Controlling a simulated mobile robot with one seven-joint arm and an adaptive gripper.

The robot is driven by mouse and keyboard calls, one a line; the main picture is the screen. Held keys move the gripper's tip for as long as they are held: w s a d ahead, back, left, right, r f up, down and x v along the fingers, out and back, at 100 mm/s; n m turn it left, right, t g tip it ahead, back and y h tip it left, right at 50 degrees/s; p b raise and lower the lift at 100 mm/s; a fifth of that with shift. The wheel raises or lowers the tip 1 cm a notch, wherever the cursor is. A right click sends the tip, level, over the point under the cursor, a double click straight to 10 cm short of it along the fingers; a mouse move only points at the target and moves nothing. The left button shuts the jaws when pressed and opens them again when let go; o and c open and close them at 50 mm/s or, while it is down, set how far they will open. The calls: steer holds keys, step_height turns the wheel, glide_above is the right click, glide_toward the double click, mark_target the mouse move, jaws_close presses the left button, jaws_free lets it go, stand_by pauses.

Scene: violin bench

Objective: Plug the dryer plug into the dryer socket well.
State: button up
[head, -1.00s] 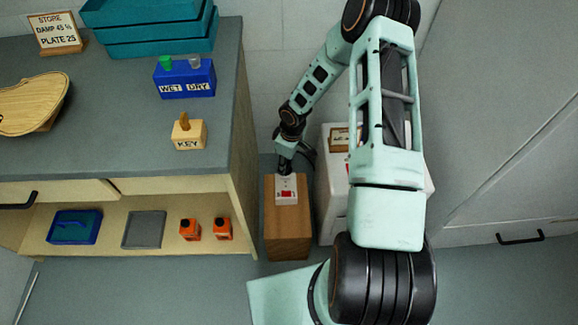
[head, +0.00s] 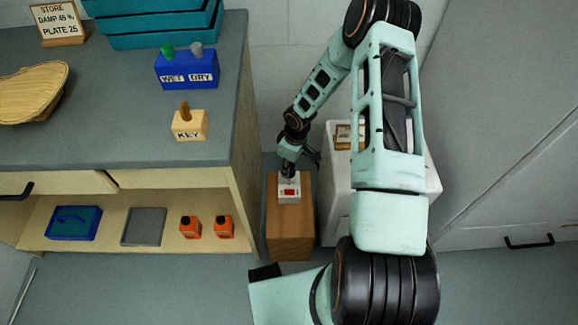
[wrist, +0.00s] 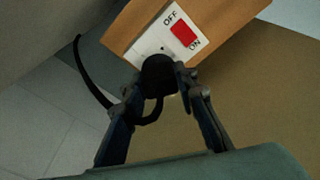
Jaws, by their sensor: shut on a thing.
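My gripper (wrist: 158,92) is shut on the black dryer plug (wrist: 158,73) in the wrist view. A black cord loops from the plug and runs off to the left. The plug is in front of the white dryer socket plate (wrist: 201,41), over its lower left part, where the well would be; I cannot tell whether it is touching or in. The plate has a red switch (wrist: 184,35) between OFF and ON. In the head view, my gripper (head: 288,172) is at the far part of the white socket plate (head: 289,194), which sits on a wooden block.
The wooden block (head: 290,236) stands between the bench (head: 243,120) on the left and a white cabinet (head: 335,205) on the right. A KEY block (head: 190,124) and a blue WET/DRY holder (head: 186,70) stand on the bench. Floor in front is clear.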

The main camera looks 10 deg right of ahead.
mark_target(293, 174)
steer(key=shift+f+b, duration=0.55)
steer(key=shift+f, duration=0.5)
steer(key=shift+f+b, duration=1.15)
steer(key=shift+f, duration=0.15)
stand_by(0.8)
steer(key=o, duration=1.1)
steer(key=shift+o, duration=0.2)
steer(key=shift+r, duration=0.1)
step_height(293, 174, up, 12)
steer(key=s+d, duration=0.1)
stand_by(0.4)
